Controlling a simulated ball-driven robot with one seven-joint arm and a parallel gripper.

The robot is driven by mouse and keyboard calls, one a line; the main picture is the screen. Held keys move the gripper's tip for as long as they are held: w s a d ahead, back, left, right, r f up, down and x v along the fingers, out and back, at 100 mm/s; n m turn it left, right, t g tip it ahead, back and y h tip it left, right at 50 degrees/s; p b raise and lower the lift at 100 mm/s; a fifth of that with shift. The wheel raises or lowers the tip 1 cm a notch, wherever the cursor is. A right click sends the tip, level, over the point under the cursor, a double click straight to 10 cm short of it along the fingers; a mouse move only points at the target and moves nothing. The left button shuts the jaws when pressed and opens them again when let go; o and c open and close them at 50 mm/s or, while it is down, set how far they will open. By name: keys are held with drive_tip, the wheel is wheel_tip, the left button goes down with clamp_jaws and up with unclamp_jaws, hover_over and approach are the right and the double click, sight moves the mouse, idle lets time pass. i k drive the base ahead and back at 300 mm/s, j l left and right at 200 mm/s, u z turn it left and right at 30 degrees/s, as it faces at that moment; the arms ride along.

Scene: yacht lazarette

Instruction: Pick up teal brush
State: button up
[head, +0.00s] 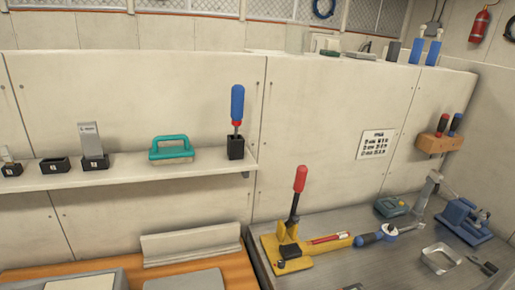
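The teal brush (170,142) rests on the light wall shelf at the left of the head view. It has a teal loop handle on top and a paler base below. It stands apart from its neighbours and nothing covers it. My gripper is not in view, so its place relative to the brush and what it holds cannot be seen.
On the shelf (125,174), a black holder (236,148) with a blue-handled tool stands right of the brush; small black boxes (55,165) stand left. Below right, a yellow tool with a red handle (300,180) stands on the grey bench (330,275).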

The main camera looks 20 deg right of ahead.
sight(178, 153)
drive_tip(key=z, duration=3.6)
drive_tip(key=u, duration=3.5)
drive_tip(key=i, duration=0.8)
